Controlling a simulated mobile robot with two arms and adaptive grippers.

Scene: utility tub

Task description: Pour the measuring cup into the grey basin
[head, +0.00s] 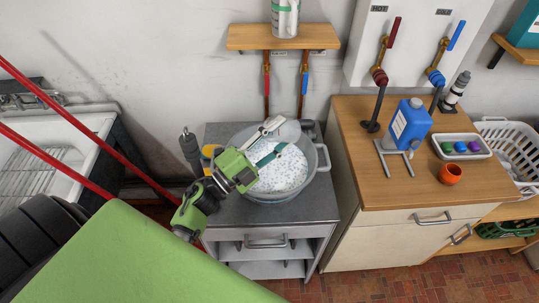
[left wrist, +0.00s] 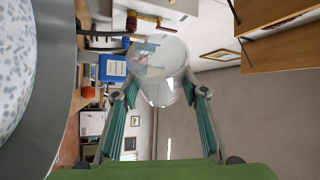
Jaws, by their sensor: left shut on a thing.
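The grey basin (head: 325,158) stands on the dark-topped cabinet and holds white, speckled contents. Its rim (left wrist: 58,70) also shows at the left of the left wrist view. My left gripper (head: 277,138) is over the back part of the basin, shut on the clear measuring cup (head: 290,131). In the left wrist view the cup (left wrist: 160,72) sits between the teal fingers (left wrist: 160,100). It is see-through, so I cannot tell its contents or exact tilt. My right gripper is not in view.
A wooden counter (head: 385,190) to the right carries a blue jug (head: 410,124), an orange cup (head: 450,174) and a tray of coloured balls (head: 462,146). A white sink (head: 40,160) is at left. A wooden shelf (head: 283,37) hangs above the basin.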

